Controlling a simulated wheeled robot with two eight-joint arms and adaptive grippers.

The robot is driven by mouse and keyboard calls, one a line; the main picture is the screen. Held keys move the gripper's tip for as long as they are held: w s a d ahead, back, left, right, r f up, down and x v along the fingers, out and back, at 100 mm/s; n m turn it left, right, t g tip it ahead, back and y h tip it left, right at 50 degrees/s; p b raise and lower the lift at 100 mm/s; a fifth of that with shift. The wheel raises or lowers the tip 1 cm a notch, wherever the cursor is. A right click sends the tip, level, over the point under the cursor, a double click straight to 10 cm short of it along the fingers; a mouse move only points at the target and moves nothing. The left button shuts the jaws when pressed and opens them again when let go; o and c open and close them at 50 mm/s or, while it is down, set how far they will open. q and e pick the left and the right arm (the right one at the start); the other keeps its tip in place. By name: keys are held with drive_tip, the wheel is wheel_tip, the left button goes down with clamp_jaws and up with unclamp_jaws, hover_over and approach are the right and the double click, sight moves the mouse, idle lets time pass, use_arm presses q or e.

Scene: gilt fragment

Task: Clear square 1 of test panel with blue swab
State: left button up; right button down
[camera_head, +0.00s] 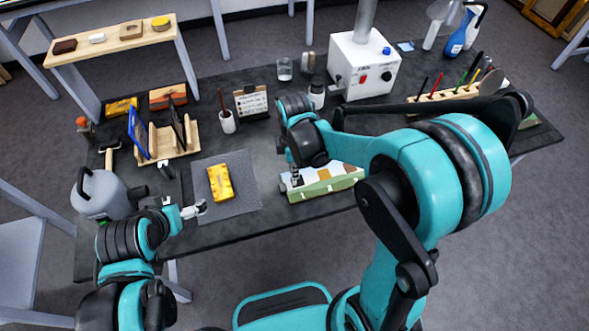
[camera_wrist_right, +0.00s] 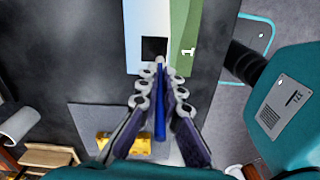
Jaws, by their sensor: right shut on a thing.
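The test panel (camera_head: 330,184) lies near the table's front edge, with pale blue, white and green bands. In the right wrist view the panel (camera_wrist_right: 180,20) shows a dark square (camera_wrist_right: 153,48) beside a white "1". My right gripper (camera_wrist_right: 159,84) is shut on the blue swab (camera_wrist_right: 160,115). The swab's tip is at the lower right of the dark square; whether it touches cannot be told. In the head view my right gripper (camera_head: 296,178) is over the panel's left end, and the swab is not clear there. My left gripper (camera_head: 195,210) is beside the grey mat, its jaw state unclear.
A gilt yellow fragment (camera_head: 220,184) lies on the grey mat (camera_head: 247,190), left of the panel. A grey canister (camera_head: 92,196) stands at the left. A wooden rack (camera_head: 168,150), a cup with a brush (camera_head: 227,122) and a white box (camera_head: 366,64) stand further back.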

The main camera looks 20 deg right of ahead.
drive_tip(key=shift+f, duration=0.3)
drive_tip(key=shift+d, duration=0.1)
